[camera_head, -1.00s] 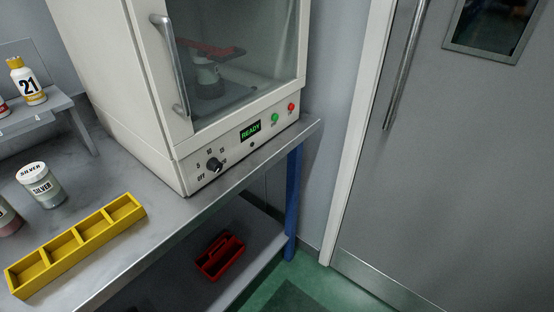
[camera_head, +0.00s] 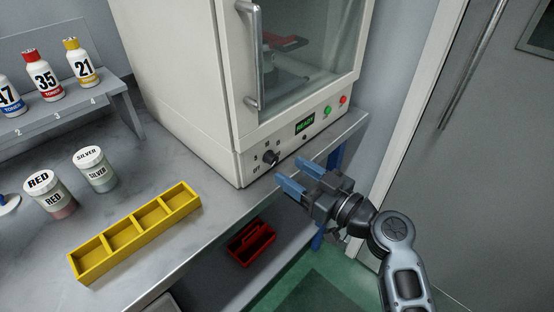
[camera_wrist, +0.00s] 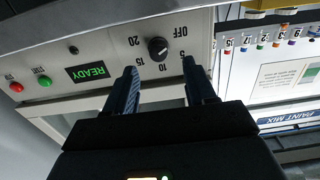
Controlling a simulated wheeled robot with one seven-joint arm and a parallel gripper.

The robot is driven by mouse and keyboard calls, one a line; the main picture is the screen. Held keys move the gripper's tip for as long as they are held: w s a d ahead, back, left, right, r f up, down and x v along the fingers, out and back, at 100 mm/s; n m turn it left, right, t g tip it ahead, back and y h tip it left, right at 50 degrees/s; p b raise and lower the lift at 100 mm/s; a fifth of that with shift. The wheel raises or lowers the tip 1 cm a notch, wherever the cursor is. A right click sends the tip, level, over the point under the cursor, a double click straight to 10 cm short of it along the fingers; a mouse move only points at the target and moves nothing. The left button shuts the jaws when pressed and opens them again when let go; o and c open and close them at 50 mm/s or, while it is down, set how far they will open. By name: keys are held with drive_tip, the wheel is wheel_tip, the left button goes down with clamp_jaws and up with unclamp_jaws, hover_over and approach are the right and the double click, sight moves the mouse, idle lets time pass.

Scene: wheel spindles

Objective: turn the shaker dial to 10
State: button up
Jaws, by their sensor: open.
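The shaker dial (camera_head: 270,157) is a black round knob on the lower front panel of the white shaker (camera_head: 190,90). In the wrist view the dial (camera_wrist: 158,49) is ringed by the marks OFF, 5, 10, 15 and 20. Its pointer is too small to read surely. My gripper (camera_head: 289,172) is open and empty, just in front of the panel and a little below and right of the dial. In the wrist view its two fingers (camera_wrist: 160,72) point at the panel, with the dial beyond and between them, apart from both.
The green display (camera_head: 305,126) reads READY, beside a green button (camera_head: 327,111) and a red button (camera_head: 343,99). The shaker door handle (camera_head: 248,55) is above the dial. A yellow tray (camera_head: 135,232), RED and SILVER cans and bottles stand left. A red caddy (camera_head: 250,243) is below.

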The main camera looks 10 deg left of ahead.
sight(275, 160)
drive_tip(key=shift+p+x, duration=0.4)
drive_tip(key=shift+x, duration=1.9)
clamp_jaws()
